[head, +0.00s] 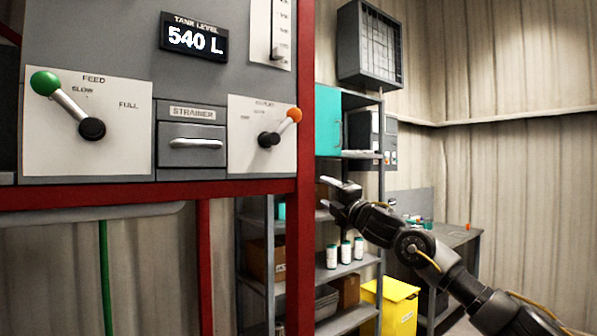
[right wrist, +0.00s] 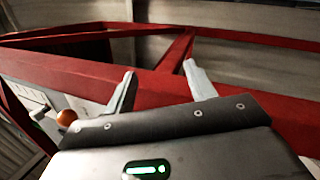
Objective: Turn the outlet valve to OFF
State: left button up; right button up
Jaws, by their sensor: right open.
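The outlet valve (head: 280,129) is a lever with an orange knob on a white panel at the right of the grey cabinet. Its knob points up and to the right; the panel's lettering is too small to read surely. The orange knob (right wrist: 66,118) also shows at the left of the right wrist view. My right gripper (head: 337,192) is open and empty, to the right of the red post and lower than the valve, apart from it. In the right wrist view its two fingers (right wrist: 160,88) stand apart in front of red frame beams. My left gripper is not in view.
A red frame post (head: 305,80) stands just right of the valve panel. Left are a strainer drawer (head: 191,160) and the feed lever (head: 68,105) with a green knob. Behind are a shelf rack (head: 325,270) with bottles and a yellow bin (head: 391,305).

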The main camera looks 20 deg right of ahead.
jog(key=s+a+r+n+y, duration=0.3)
jog(key=s+r+n, duration=0.5)
jog(key=r, duration=0.4)
jog(key=n+y+p, duration=0.1)
jog(key=n, duration=0.6)
send_near(300, 116)
jog(key=shift+g, duration=0.4)
jog(key=p+x, duration=0.2)
jog(key=x, duration=0.1)
jog(key=p+x, duration=0.2)
jog(key=x, duration=0.1)
jog(key=p+x, duration=0.2)
jog(key=x, duration=0.1)
jog(key=shift+s+r, duration=0.1)
jog(key=shift+r, duration=0.2)
jog(key=shift+w+a+r+p, duration=0.1)
jog(key=shift+w+a+p, duration=0.15)
jog(key=shift+w, duration=0.3)
jog(key=shift+c, duration=0.3)
jog(key=shift+d, duration=0.1)
grip_shut()
